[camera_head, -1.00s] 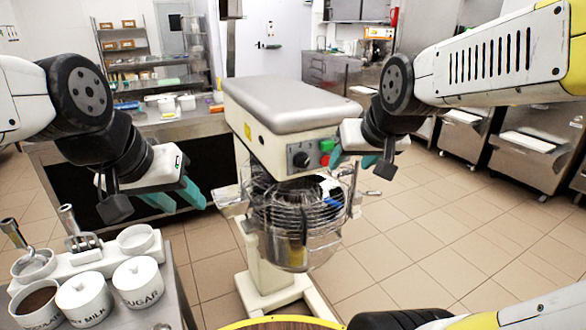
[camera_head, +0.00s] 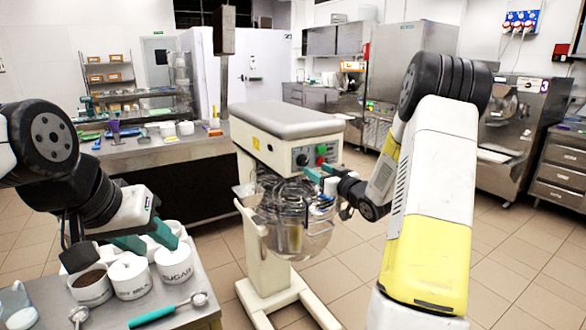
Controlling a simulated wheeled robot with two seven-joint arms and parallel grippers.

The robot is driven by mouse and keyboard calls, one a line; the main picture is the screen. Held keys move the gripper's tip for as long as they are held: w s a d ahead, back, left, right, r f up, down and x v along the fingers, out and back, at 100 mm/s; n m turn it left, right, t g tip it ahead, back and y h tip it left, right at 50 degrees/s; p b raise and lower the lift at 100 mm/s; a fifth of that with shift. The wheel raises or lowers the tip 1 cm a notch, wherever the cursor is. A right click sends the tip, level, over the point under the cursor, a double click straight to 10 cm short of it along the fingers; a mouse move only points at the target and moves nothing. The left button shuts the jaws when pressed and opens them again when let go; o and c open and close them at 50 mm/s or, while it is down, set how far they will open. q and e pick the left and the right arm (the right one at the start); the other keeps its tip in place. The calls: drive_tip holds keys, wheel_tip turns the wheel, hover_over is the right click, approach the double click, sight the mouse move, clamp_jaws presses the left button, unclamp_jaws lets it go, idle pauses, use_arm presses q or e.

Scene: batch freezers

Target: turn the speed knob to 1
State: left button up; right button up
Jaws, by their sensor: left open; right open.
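The mixer (camera_head: 285,125) stands in the middle of the head view, with a grey top and a control panel on its front. My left gripper (camera_head: 148,239) is open above the white jars, far from the mixer.
A steel cart (camera_head: 190,318) at the lower left holds a SUGAR jar (camera_head: 174,265), other jars and a teal-handled scoop (camera_head: 165,312). The wire guard and bowl (camera_head: 297,230) sit under the panel. A steel counter (camera_head: 170,152) stands behind.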

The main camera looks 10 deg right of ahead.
sight(305, 163)
drive_tip(key=x, duration=0.7)
drive_tip(key=shift+w, duration=0.1)
clamp_jaws()
